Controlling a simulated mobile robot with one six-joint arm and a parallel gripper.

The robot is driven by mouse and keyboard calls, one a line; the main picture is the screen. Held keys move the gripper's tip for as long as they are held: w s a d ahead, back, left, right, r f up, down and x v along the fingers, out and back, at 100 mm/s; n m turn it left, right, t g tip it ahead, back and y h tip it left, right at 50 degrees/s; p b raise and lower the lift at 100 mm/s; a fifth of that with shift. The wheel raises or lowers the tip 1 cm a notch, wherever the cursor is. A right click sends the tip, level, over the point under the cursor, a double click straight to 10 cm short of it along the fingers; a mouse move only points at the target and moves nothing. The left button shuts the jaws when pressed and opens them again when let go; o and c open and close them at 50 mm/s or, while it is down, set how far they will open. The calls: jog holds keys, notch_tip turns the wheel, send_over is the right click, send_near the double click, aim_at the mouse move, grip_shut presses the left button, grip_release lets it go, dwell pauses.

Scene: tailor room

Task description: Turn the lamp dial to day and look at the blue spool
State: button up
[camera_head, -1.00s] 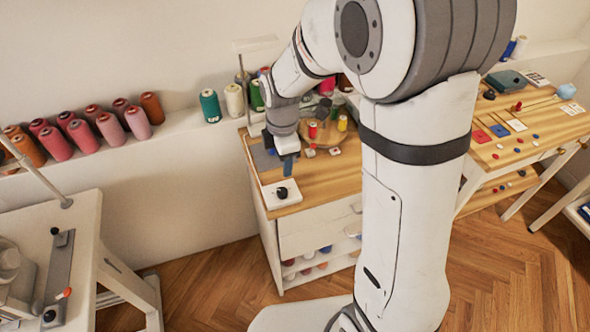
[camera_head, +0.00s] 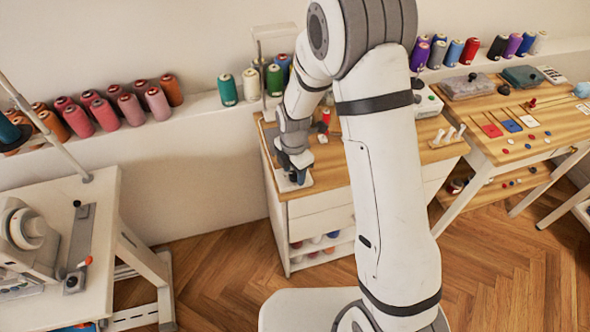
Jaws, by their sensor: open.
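My gripper (camera_head: 297,176) points down over the white dial plate (camera_head: 282,185) at the front left corner of the wooden-topped cabinet. Its fingers are open and hide most of the black knob, so I cannot tell which way the dial points or whether the fingers touch it. A white lamp (camera_head: 274,28) stands behind my wrist. A blue spool (camera_head: 454,53) stands on the wall ledge at the right, and another blue spool (camera_head: 283,66) is partly hidden by my arm and the lamp.
A small red spool (camera_head: 325,116) stands on the cabinet top beside my arm. White pegs (camera_head: 448,134) stand at its right side. A table (camera_head: 528,135) with colored patches is at the right. A sewing machine table (camera_head: 115,195) is at the left. Spools line the ledge (camera_head: 200,106).

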jog(key=shift+c, duration=0.2)
jog(key=c, duration=0.9)
jog(key=shift+d, duration=0.1)
jog(key=shift+c, duration=0.3)
